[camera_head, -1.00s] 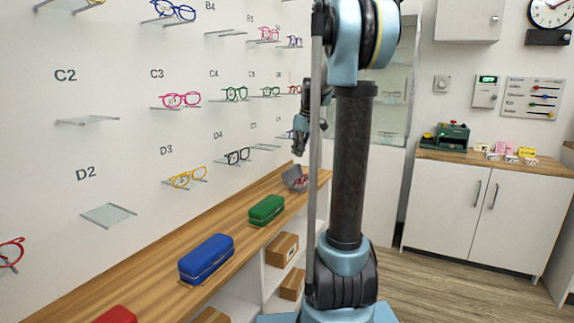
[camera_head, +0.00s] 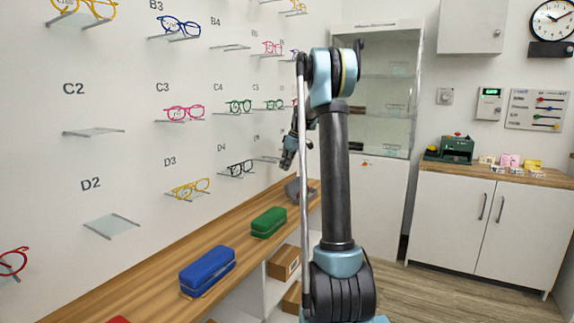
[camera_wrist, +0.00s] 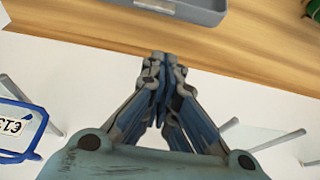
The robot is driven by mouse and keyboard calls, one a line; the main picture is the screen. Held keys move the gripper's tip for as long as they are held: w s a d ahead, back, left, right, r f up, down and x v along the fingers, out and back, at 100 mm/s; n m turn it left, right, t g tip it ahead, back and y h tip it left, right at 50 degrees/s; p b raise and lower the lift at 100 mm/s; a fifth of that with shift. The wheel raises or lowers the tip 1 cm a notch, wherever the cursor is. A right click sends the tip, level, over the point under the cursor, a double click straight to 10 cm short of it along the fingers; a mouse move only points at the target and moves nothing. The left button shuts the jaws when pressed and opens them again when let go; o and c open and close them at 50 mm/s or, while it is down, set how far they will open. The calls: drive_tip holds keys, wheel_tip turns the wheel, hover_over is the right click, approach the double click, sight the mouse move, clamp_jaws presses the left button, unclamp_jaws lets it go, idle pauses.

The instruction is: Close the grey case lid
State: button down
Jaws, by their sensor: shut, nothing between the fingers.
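The grey case (camera_head: 293,188) lies at the far end of the wooden shelf in the head view, partly hidden by my arm. It shows there as a small, low grey shape, and I cannot tell for sure how its lid stands. In the wrist view a grey edge of the case (camera_wrist: 200,13) with a small tab shows at the top, cut off by the frame. My gripper (camera_head: 287,163) hangs near the wall, above the case in the head picture. In the wrist view its fingertips (camera_wrist: 163,62) are together and empty, apart from the case.
A green case (camera_head: 268,222) and a blue case (camera_head: 208,270) stand on the wooden shelf (camera_head: 160,270) nearer to me. Glasses on small glass wall shelves line the wall beside my gripper. A glass cabinet (camera_head: 385,90) stands behind the arm.

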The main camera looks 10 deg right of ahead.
sight(295, 185)
drive_tip(key=x, duration=0.6)
drive_tip(key=shift+s+d+r, duration=0.35)
drive_tip(key=shift+s+d, duration=0.25)
drive_tip(key=shift+d, duration=0.2)
drive_tip(key=shift+s+d+r, duration=0.3)
drive_tip(key=shift+s+d, duration=0.25)
drive_tip(key=shift+d, duration=0.25)
drive_tip(key=shift+d, duration=0.15)
